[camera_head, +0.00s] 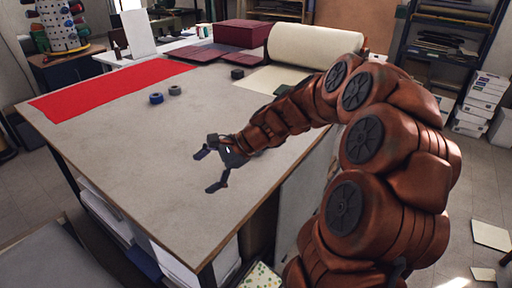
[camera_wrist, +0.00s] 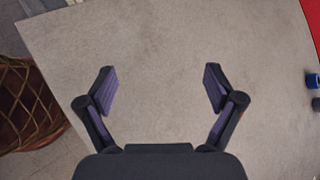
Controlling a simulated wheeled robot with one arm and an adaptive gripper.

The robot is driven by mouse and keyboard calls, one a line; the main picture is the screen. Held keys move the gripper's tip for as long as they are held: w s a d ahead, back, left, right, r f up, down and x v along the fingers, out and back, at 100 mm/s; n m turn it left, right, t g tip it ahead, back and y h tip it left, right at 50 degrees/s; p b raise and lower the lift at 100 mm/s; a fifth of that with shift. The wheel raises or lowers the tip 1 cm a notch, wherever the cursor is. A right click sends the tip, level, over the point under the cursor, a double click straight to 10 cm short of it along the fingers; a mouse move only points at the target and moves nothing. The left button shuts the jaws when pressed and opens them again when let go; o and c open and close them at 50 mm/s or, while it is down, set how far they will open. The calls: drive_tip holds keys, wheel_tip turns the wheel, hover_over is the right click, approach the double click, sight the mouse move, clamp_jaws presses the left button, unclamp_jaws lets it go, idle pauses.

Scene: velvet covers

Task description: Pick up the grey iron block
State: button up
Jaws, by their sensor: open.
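A small dark grey block (camera_head: 237,74), which looks like the iron block, sits on the table (camera_head: 130,150) near its far side in the head view. It lies in front of the dark red box and left of the cream roll. My gripper (camera_head: 206,171) is open and empty above the near part of the table, well short of the block. In the wrist view my gripper (camera_wrist: 159,82) has its fingers spread over bare table top (camera_wrist: 160,40). The block is not in the wrist view.
A blue ring (camera_head: 156,98) and a grey ring (camera_head: 175,90) lie left of the block. A red cloth (camera_head: 105,88) covers the far left. A dark red box (camera_head: 240,42) and a cream roll (camera_head: 315,50) stand behind. The table's middle is clear.

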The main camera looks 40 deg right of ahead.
drive_tip(key=w+d+f+m+t+h, duration=0.1)
drive_tip(key=d+m, duration=0.3)
drive_tip(key=d, duration=0.5)
drive_tip(key=w+d+f+m+t+h, duration=0.1)
drive_tip(key=w+d+f+m+t, duration=0.1)
drive_tip(key=d+m, duration=0.3)
drive_tip(key=w+d+f+m+t+h, duration=0.1)
drive_tip(key=w+d+m+t, duration=0.2)
drive_tip(key=d, duration=1)
drive_tip(key=shift+w+d+f+m+t+h, duration=0.2)
drive_tip(key=shift+f+m+t+h, duration=0.15)
drive_tip(key=shift+m+t, duration=0.35)
drive_tip(key=shift+w+d+f+m, duration=0.1)
drive_tip(key=shift+f+m, duration=0.05)
drive_tip(key=shift+m, duration=0.15)
drive_tip(key=shift+x, duration=1.4)
drive_tip(key=shift+p+x, duration=0.55)
drive_tip(key=shift+x, duration=1.7)
drive_tip(key=shift+d+f, duration=0.1)
drive_tip(key=shift+f, duration=0.05)
clamp_jaws()
